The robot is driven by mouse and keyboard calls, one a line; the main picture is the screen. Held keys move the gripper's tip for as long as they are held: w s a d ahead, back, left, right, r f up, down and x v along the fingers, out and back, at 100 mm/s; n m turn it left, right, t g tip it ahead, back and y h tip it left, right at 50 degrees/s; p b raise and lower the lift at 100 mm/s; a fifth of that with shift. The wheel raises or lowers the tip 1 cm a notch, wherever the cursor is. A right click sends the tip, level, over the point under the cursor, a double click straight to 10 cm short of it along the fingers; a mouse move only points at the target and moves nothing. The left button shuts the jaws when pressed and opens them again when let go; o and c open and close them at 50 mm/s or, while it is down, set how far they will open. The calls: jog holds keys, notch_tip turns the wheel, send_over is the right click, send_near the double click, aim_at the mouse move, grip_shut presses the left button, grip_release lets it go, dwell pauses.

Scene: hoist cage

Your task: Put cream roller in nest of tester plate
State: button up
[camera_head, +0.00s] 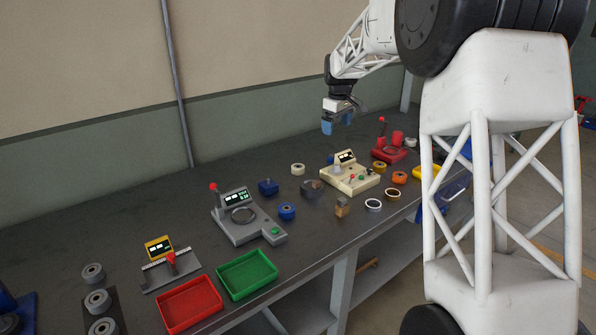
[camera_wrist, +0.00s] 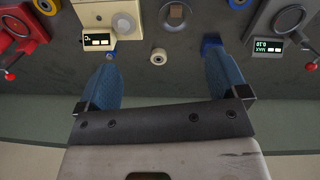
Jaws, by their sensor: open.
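The cream roller (camera_head: 298,169) is a small ring lying on the dark bench, behind and left of a cream tester (camera_head: 350,180) with a small display. In the wrist view the roller (camera_wrist: 158,57) appears between my two blue fingertips. My gripper (camera_head: 337,124) is open and empty, pointing down above the back of the bench, well above the roller. A grey tester (camera_head: 245,226) with a round ring seat, a display and a red-knobbed lever stands to the left. It shows at the right of the wrist view (camera_wrist: 262,22). I cannot tell which device is the tester plate.
A red device (camera_head: 388,153) is at the right. Red (camera_head: 190,304) and green (camera_head: 247,274) trays lie front left. Bare bench lies along the wall.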

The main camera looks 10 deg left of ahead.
jog(key=w+a+f+n, duration=0.2)
jog(key=w+a+f, duration=0.5)
jog(key=w+f, duration=0.25)
jog(key=n, duration=0.3)
send_over(299, 166)
jog(key=shift+g, duration=0.4)
jog(key=f, duration=1)
jog(key=shift+s+f, duration=0.25)
jog(key=shift+f, duration=0.05)
jog(key=shift+a+f, duration=0.1)
jog(key=shift+f, duration=1.3)
jog(key=shift+f, duration=2.6)
jog(key=shift+c, duration=0.3)
